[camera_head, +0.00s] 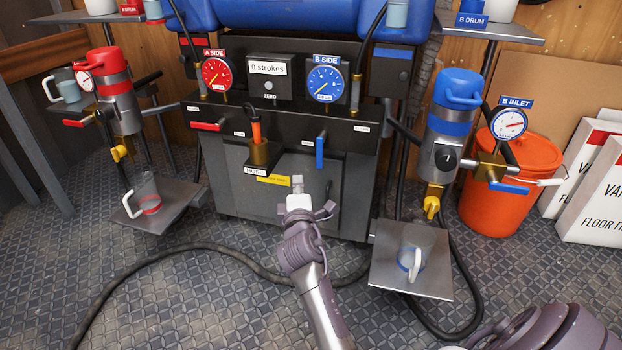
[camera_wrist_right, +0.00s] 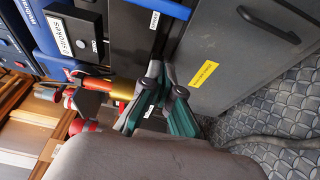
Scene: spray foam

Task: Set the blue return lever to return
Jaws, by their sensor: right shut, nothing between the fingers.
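The blue return lever (camera_head: 320,150) hangs straight down from the right part of the dark machine's front, with small white labels near it, too small to read. It also shows at the top of the right wrist view (camera_wrist_right: 163,7). My right gripper (camera_head: 298,187) is shut and empty. It is in front of the machine, below and slightly left of the lever, apart from it. In the right wrist view its green-padded fingers (camera_wrist_right: 163,105) are together. My left gripper is not in view.
A red lever (camera_head: 207,126) points left on the machine's left side. An orange-handled tool sits in a holder (camera_head: 262,157) left of the blue lever. Shelves with cups (camera_head: 412,262) flank the machine. A hose (camera_head: 215,248) crosses the floor.

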